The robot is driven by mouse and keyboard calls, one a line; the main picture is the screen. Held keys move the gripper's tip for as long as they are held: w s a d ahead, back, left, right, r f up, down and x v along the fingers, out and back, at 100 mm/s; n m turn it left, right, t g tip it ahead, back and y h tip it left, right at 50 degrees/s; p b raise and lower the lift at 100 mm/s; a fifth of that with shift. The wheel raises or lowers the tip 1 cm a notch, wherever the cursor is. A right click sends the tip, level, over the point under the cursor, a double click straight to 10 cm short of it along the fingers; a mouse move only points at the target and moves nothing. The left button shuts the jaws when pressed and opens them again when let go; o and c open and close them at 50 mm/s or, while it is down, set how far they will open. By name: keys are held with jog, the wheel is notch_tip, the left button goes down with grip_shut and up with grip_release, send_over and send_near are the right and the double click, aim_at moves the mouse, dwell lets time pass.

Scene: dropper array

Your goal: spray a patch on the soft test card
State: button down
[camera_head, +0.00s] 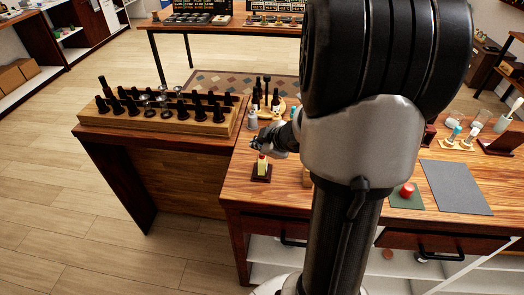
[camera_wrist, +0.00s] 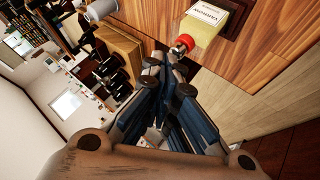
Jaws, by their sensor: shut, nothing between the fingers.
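A small pale yellow bottle (camera_head: 262,165) with a printed label stands on a dark square base on the wooden counter. In the wrist view the bottle (camera_wrist: 207,22) has a red cap or nozzle (camera_wrist: 183,43). My gripper (camera_head: 262,143) is just above the bottle in the head view. In the wrist view my gripper (camera_wrist: 166,62) is shut and empty, its fingertips very close to the red cap; I cannot tell whether they touch. I cannot identify the soft test card for sure; a flat grey sheet (camera_head: 455,187) lies at the right of the counter.
A wooden rack (camera_head: 160,123) of dark droppers stands left. A round stand of bottles (camera_head: 283,104) is behind my gripper. A red object (camera_head: 407,189) sits on a green mat (camera_head: 405,203). Glassware stands at the far right. My arm hides the counter's middle.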

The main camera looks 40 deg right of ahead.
aim_at(260, 156)
dwell(0.3)
jog(key=shift+r+p, duration=0.6)
jog(key=shift+p, duration=0.25)
jog(key=shift+r, duration=0.15)
notch_tip(260, 156, up, 6)
jog(key=p, duration=0.6)
jog(key=shift+p, duration=0.35)
